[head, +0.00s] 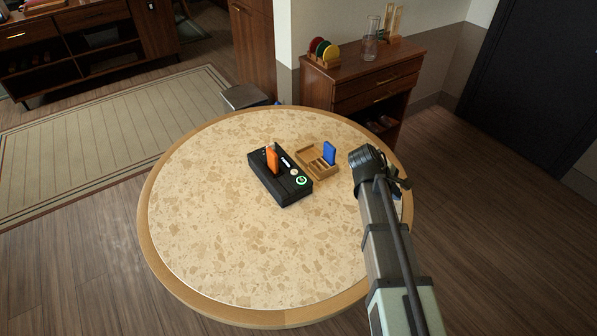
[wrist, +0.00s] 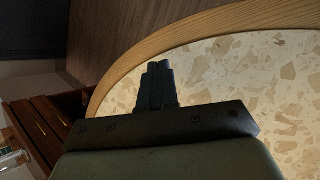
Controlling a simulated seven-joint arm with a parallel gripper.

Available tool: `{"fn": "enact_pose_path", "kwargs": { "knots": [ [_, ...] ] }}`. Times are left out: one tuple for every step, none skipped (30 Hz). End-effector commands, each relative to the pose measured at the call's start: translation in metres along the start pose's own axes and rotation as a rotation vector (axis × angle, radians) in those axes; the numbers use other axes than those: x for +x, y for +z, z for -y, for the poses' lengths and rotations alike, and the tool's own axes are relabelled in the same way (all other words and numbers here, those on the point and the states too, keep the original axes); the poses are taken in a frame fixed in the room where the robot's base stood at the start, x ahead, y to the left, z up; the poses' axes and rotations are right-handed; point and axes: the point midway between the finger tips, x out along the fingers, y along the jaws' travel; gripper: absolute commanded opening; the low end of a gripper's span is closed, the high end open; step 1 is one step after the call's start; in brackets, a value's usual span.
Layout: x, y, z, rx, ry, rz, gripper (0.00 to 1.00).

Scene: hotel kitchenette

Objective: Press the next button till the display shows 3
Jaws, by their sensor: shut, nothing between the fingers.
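A black device (head: 279,178) lies on the round table, left of my arm. On its top are a glowing green round button (head: 301,181), a pale round button (head: 294,172), a small light display strip (head: 285,162) and an upright orange piece (head: 272,160). The display's reading is too small to make out. My gripper (wrist: 158,72) is shut and empty in the wrist view, over the table's edge. In the head view my arm's end is right of the device, apart from it, and the fingertips are hard to see.
A wooden tray (head: 313,170) with an upright blue piece (head: 329,153) stands between the device and my arm. The speckled round table (head: 220,235) is clear at the front and left. A wooden cabinet (head: 365,77) with colored discs and a glass stands behind it.

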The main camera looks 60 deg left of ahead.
Motion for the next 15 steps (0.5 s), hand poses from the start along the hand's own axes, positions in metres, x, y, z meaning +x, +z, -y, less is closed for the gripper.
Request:
{"fn": "enact_pose_path", "kwargs": {
  "knots": [
    [-0.016, -0.017, -0.007, -0.021, 0.024, -0.009, 0.0],
    [-0.024, -0.025, -0.009, -0.033, 0.036, -0.013, 0.0],
    [-0.036, -0.036, -0.012, -0.05, 0.052, -0.019, 0.0],
    [-0.044, -0.044, -0.014, -0.062, 0.064, -0.023, 0.0],
    [-0.053, -0.052, -0.016, -0.074, 0.077, -0.028, 0.0],
    [-0.065, -0.062, -0.018, -0.088, 0.093, -0.033, 0.0],
    [-0.074, -0.07, -0.02, -0.1, 0.106, -0.037, 0.0],
    [-0.083, -0.077, -0.021, -0.11, 0.118, -0.041, 0.0],
    [-0.096, -0.088, -0.022, -0.126, 0.134, -0.047, 0.0],
    [-0.105, -0.096, -0.023, -0.136, 0.146, -0.051, 0.0],
    [-0.114, -0.103, -0.024, -0.147, 0.158, -0.056, 0.0],
    [-0.127, -0.113, -0.024, -0.162, 0.174, -0.062, 0.0],
    [-0.137, -0.12, -0.025, -0.173, 0.186, -0.067, 0.0],
    [-0.146, -0.128, -0.025, -0.184, 0.198, -0.07, 0.0],
    [-0.159, -0.137, -0.025, -0.198, 0.214, -0.076, 0.0]
  ]
}}
